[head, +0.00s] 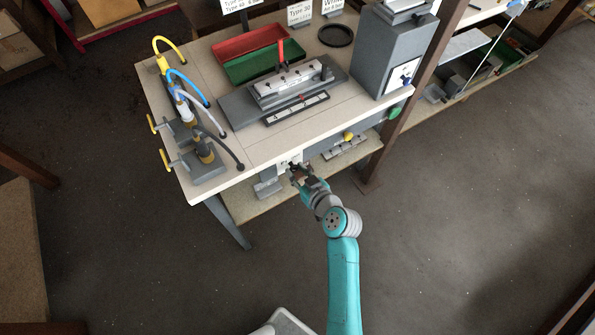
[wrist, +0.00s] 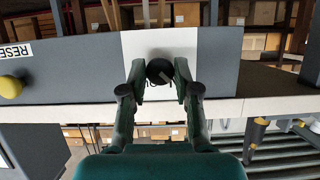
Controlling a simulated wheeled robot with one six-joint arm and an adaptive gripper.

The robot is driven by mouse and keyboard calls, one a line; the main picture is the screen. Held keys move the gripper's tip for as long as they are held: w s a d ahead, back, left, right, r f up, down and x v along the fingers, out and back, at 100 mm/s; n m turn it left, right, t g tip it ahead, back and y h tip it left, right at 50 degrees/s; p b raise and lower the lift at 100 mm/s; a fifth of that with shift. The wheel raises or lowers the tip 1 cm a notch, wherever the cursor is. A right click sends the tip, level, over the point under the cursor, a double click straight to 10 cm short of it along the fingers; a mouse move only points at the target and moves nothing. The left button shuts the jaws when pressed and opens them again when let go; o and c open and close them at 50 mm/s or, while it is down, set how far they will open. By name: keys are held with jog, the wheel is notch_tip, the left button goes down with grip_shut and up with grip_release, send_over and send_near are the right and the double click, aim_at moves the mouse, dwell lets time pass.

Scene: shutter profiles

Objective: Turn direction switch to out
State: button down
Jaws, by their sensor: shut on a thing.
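The direction switch (wrist: 159,71) is a round black knob on a white plate (wrist: 205,45) of the grey control panel, in the middle of the wrist view. My gripper (wrist: 159,82) has one finger on each side of the knob and is shut on it. In the head view my gripper (head: 299,173) is at the front edge of the workbench, at the panel below the tabletop. The gripper hides most of the knob there. The knob's pointer and the plate's labels cannot be read.
The workbench top (head: 215,62) carries a clamping fixture (head: 290,83), red and green trays (head: 248,42) and hoses. A lower shelf (head: 245,205) lies beneath. The floor to the right is clear.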

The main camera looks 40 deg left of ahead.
jog(key=m+g+y, duration=0.1)
jog(key=m, duration=0.2)
jog(key=shift+w+g, duration=0.2)
jog(key=shift+g, duration=0.2)
jog(key=m, duration=0.1)
jog(key=m+g+y, duration=0.1)
jog(key=m, duration=0.1)
jog(key=shift+w+d+g+y, duration=0.1)
jog(key=shift+g+y, duration=0.2)
jog(key=m, duration=0.2)
jog(key=m+g+y, duration=0.1)
jog(key=shift+f+m, duration=0.2)
jog(key=shift+m, duration=0.2)
jog(key=shift+f+m+g+y, duration=0.1)
jog(key=shift+m+g+y, duration=0.2)
jog(key=shift+m+y, duration=1.05)
jog(key=shift+m+h, duration=0.35)
jog(key=shift+m, duration=0.2)
jog(key=c, duration=0.9)
grip_release()
jog(key=shift+o, duration=0.2)
